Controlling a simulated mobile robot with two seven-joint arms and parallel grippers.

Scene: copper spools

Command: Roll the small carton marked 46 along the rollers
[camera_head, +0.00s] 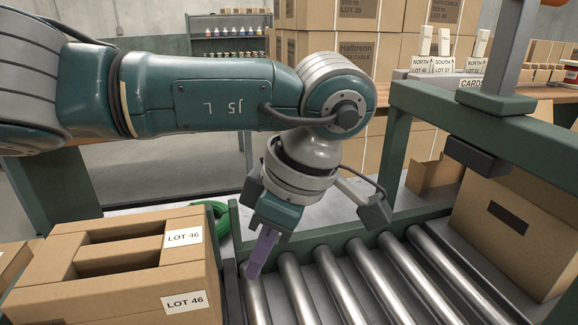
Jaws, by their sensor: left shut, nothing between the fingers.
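The carton marked LOT 46 (110,292) stands at the lower left, its open top showing inner flaps or dividers. It has white LOT 46 labels on its top and side. The steel rollers (345,285) run side by side from the carton's right towards the right. My left gripper (253,272) points down over the leftmost visible roller, just right of the carton. Its purple fingers are shut and hold nothing. A gap shows between fingers and carton. My right gripper is out of view.
A green frame (397,150) spans the rollers, with a dark block (477,157) hanging from it. A large carton (515,225) stands at the right. Cartons (355,60) are stacked behind. A green coil (215,212) lies beyond the LOT 46 carton.

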